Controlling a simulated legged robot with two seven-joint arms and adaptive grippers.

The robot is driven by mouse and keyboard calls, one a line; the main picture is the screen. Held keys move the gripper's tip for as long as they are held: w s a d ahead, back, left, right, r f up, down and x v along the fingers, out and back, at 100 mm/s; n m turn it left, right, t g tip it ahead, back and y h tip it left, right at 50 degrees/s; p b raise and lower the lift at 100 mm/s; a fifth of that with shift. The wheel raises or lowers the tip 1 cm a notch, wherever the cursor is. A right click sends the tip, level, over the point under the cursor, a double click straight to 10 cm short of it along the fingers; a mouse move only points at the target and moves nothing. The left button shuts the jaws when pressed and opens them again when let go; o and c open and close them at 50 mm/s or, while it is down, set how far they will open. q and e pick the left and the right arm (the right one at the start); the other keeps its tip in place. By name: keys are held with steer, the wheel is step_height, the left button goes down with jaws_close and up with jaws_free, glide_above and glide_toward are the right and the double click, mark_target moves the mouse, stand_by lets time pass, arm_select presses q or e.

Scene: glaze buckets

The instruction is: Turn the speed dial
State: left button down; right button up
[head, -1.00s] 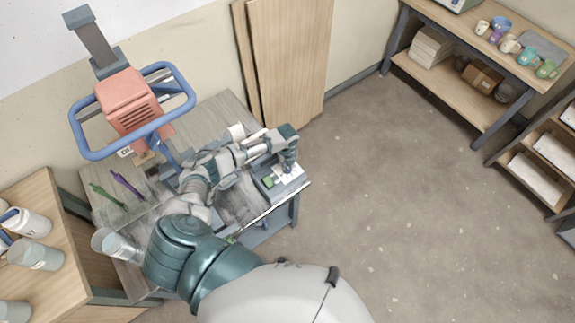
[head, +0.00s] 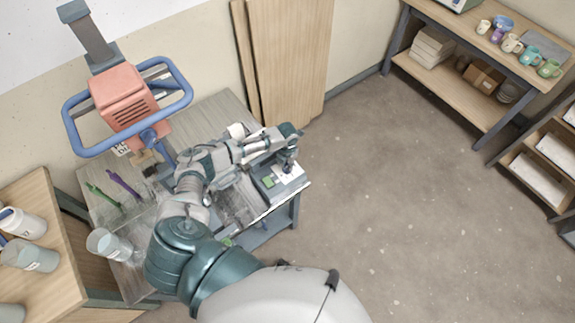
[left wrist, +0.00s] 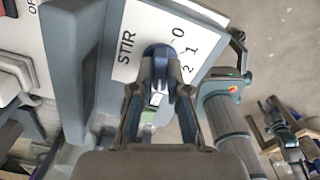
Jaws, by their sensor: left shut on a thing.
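The speed dial (left wrist: 158,50) is a dark blue knob on a white panel (left wrist: 196,32) marked STIR, 0, 1 and 2 in the left wrist view. My left gripper (left wrist: 160,76) has its two fingers closed on the dial from either side. The fingers hide part of the knob, and I cannot tell which mark it points to. In the head view my left gripper (head: 288,161) is at the control box (head: 266,193), at the right end of the grey workbench (head: 225,112). My right gripper does not show.
A red mixer head (head: 124,97) with a blue ring guard (head: 66,118) stands over the bench's left part. Green and purple tools (head: 122,184) and a clear beaker (head: 106,243) are on the bench. Buckets (head: 30,255) stand at far left.

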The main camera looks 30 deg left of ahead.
arm_select(q)
steer(key=shift+w+r+m, duration=0.2)
steer(key=shift+w+m, duration=0.05)
steer(key=shift+m, duration=0.55)
steer(key=shift+a, duration=0.1)
steer(key=c, duration=1.2)
jaws_free()
steer(key=shift+o, duration=0.2)
steer(key=shift+s+f, duration=0.1)
step_height(320, 180, up, 12)
steer(key=shift+f, duration=0.1)
